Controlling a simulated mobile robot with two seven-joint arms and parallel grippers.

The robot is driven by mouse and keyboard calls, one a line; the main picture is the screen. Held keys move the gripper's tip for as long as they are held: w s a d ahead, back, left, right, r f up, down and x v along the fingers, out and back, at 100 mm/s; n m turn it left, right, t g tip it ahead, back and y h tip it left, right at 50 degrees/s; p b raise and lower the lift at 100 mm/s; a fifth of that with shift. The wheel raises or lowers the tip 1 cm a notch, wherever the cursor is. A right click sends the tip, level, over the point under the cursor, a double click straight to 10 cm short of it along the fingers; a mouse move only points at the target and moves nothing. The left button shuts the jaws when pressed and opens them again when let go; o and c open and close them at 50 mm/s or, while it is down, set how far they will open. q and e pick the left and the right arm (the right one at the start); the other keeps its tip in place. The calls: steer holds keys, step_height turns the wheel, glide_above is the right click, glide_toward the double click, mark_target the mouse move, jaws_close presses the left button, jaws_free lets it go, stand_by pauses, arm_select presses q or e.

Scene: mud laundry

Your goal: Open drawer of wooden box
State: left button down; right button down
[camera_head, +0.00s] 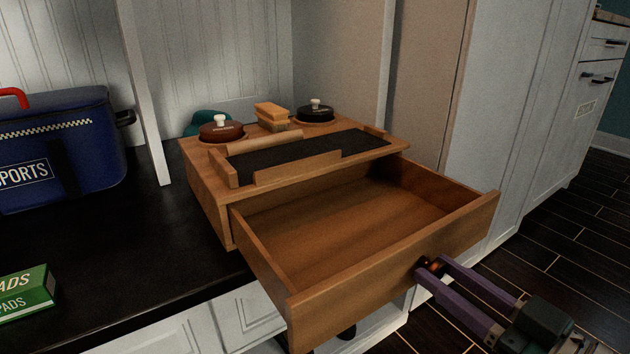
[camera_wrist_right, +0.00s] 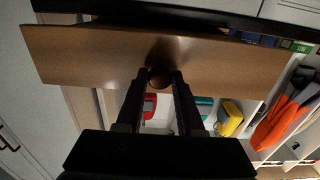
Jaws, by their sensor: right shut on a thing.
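The wooden box (camera_head: 214,200) sits on the black countertop, with its drawer (camera_head: 375,285) pulled far out toward the lower right. The drawer looks empty inside and its front overhangs the counter edge. My right gripper (camera_head: 430,272) is shut on the dark round drawer knob (camera_head: 434,264) at the drawer front. In the right wrist view, the two fingers (camera_wrist_right: 159,82) hold the knob (camera_wrist_right: 159,77) between their tips, in front of the drawer front (camera_wrist_right: 90,58). My left gripper is not in view.
Two round tins (camera_head: 221,129) (camera_head: 316,112) and a brush (camera_head: 271,115) stand on the box top. A blue sports bag (camera_head: 60,150) and a green box (camera_head: 27,293) are on the counter (camera_head: 120,235) to the left. White cabinets (camera_head: 530,110) stand at right.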

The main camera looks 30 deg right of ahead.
steer(key=c, duration=0.5)
jaws_free()
steer(key=shift+c, duration=0.2)
steer(key=s+p, duration=0.1)
steer(key=s, duration=0.9)
steer(key=shift+d+p, duration=0.4)
